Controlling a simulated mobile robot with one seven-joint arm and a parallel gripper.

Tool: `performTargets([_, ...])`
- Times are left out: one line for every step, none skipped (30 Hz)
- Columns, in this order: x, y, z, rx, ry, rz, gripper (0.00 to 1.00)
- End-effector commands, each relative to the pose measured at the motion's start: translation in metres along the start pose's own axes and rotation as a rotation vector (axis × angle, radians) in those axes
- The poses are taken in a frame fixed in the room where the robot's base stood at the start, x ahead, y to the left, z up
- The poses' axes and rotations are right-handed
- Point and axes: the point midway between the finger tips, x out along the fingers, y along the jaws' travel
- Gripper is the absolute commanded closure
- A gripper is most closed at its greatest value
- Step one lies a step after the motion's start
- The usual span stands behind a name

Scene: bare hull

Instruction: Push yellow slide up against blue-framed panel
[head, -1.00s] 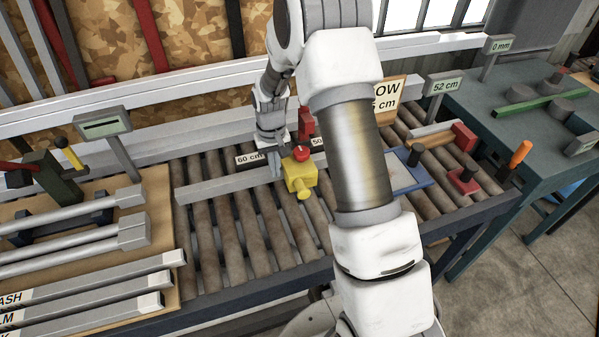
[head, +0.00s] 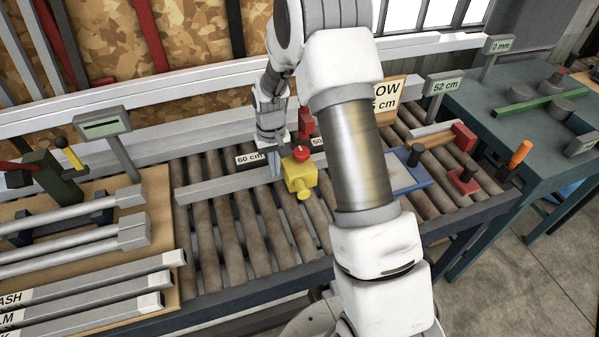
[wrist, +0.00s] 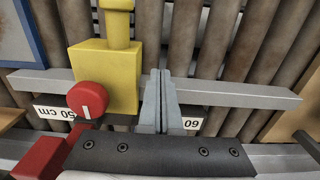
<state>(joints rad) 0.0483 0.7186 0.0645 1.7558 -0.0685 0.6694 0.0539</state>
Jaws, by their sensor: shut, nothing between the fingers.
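The yellow slide (head: 301,178), a block with a red knob and a yellow peg, sits on the grey rail over the rollers. It also shows in the wrist view (wrist: 105,78), upper left of centre. The blue-framed panel (head: 420,183) lies on the rollers further right, partly hidden by my arm; its blue edge (wrist: 37,35) shows at the wrist view's top left. A stretch of rail lies between slide and panel. My gripper (head: 277,168) is shut and empty, pointing down just left of the slide. In the wrist view its fingers (wrist: 160,97) are close beside the slide; contact is unclear.
The grey rail (head: 215,186) runs along the rollers, with "60 cm" and "50 cm" labels behind it. A red block (head: 306,122) stands behind the slide. A board with grey bars (head: 160,200) lies at left.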

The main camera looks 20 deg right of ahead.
Motion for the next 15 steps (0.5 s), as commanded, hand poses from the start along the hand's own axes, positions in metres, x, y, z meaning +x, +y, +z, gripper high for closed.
performTargets([0.0,0.0,0.0,0.0,0.0,0.0,1.0])
performTargets([0.0,0.0,0.0,0.0,0.0,0.0,1.0])
performTargets([0.0,0.0,0.0,0.0,0.0,0.0,1.0])
performTargets([0.0,0.0,0.0,0.0,0.0,0.0,1.0])
performTargets([0.0,0.0,0.0,0.0,0.0,0.0,1.0])
performTargets([0.0001,0.0,0.0,0.0,0.0,0.0,1.0])
performTargets([0.0002,0.0,0.0,0.0,0.0,0.0,1.0])
performTargets([0.0004,0.0,0.0,0.0,0.0,0.0,1.0])
performTargets([0.001,0.0,0.0,0.0,0.0,0.0,1.0])
performTargets([0.0017,0.0,0.0,0.0,0.0,0.0,1.0])
performTargets([0.0026,0.0,0.0,0.0,0.0,0.0,1.0])
performTargets([0.0039,0.0,0.0001,0.0,0.0,0.0,1.0])
performTargets([0.0051,0.0,0.0001,0.0,0.0,0.0,1.0])
performTargets([0.0064,0.0,0.0001,0.0,0.0,0.0,1.0])
performTargets([0.0081,0.0,0.0001,0.0,0.0,0.0,1.0])
